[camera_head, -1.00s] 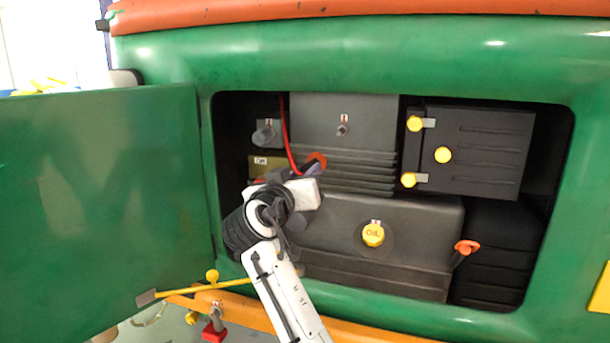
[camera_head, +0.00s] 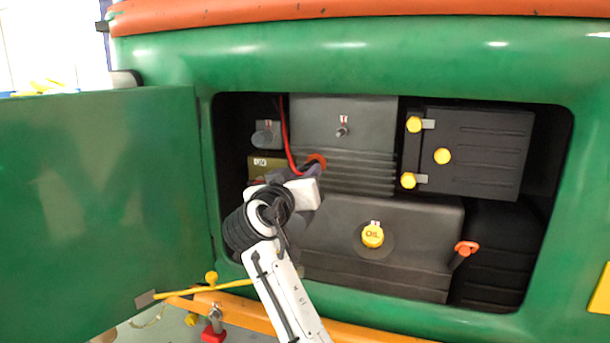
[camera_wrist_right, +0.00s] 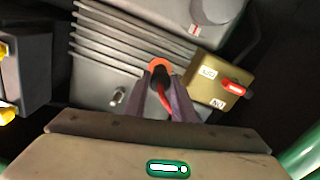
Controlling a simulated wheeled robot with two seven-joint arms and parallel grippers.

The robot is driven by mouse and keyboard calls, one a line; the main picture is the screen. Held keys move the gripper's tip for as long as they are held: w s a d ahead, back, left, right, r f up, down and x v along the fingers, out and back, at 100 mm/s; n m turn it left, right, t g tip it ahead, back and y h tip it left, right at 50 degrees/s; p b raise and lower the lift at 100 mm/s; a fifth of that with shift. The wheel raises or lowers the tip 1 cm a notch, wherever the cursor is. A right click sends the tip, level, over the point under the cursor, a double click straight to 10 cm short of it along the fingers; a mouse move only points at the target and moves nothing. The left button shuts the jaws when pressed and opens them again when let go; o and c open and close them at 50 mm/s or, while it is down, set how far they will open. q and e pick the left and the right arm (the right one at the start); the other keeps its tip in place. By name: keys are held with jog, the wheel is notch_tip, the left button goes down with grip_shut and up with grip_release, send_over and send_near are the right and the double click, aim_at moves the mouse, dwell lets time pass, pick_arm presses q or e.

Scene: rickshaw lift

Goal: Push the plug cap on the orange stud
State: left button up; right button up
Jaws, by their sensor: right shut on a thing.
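The orange plug cap (camera_head: 317,160) is at the tip of my right gripper (camera_head: 310,172), in front of the lower fins of the grey engine block. In the right wrist view the cap (camera_wrist_right: 159,66) sits between the two dark fingertips (camera_wrist_right: 164,88), which are shut on it. A red lead (camera_head: 285,135) runs down to it. I cannot tell whether this piece is the orange stud. My left gripper is out of view.
Grey studs stand on the engine block (camera_head: 343,131) and beside it (camera_head: 265,134). A yellow oil cap (camera_head: 373,235), an orange-topped handle (camera_head: 466,248) and a black box with yellow knobs (camera_head: 480,150) are inside the bay. The open green door (camera_head: 100,210) stands left.

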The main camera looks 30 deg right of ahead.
jog(key=shift+w+d, duration=0.2)
dwell(0.6)
jog(key=o, duration=1.1)
jog(key=shift+c, duration=0.2)
jog(key=shift+c, duration=0.6)
jog(key=b+v, duration=0.1)
jog(key=v, duration=0.7)
jog(key=shift+a, duration=0.1)
